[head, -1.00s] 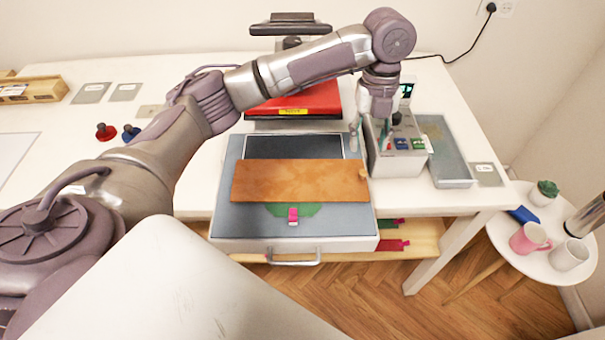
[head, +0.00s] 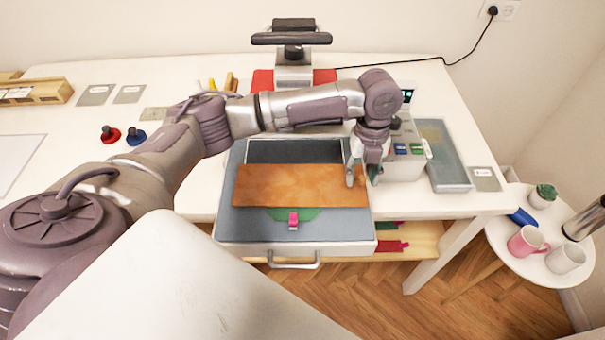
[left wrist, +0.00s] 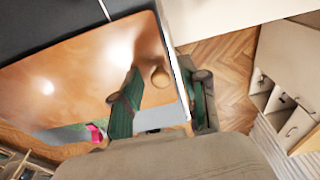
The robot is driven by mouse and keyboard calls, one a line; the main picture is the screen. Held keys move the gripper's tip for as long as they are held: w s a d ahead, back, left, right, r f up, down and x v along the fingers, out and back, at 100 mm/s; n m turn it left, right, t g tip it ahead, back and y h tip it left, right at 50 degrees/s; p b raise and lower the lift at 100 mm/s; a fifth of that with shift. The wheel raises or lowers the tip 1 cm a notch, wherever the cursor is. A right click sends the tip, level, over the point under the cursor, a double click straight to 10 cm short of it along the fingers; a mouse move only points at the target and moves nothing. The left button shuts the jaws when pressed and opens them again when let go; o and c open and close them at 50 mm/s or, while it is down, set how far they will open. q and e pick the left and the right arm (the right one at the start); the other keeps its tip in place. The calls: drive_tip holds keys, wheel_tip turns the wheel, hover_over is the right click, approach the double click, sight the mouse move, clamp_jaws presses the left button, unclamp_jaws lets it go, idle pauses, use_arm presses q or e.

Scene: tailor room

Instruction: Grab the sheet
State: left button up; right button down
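A brown-orange sheet (head: 290,187) lies across the heat press's grey bed (head: 240,222), over a green piece (head: 313,214) that shows at its front edge with a pink tab (head: 293,220). It fills the left of the left wrist view (left wrist: 70,80), where a round tan tab (left wrist: 160,77) stands at its edge. My left gripper (head: 363,176) is at the sheet's right end, pointing down. In the left wrist view its fingers (left wrist: 165,105) are apart, with the tab between them; contact is not clear. My right gripper is out of view.
The press's control box (head: 405,160) and a grey tray (head: 440,155) stand right of the sheet. The press's top handle (head: 291,38) is behind my arm. A round side table with a pink mug (head: 526,240) is at the right. Red and blue knobs (head: 122,134) stand at the left.

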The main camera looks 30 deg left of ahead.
use_arm(q)
clamp_jaws()
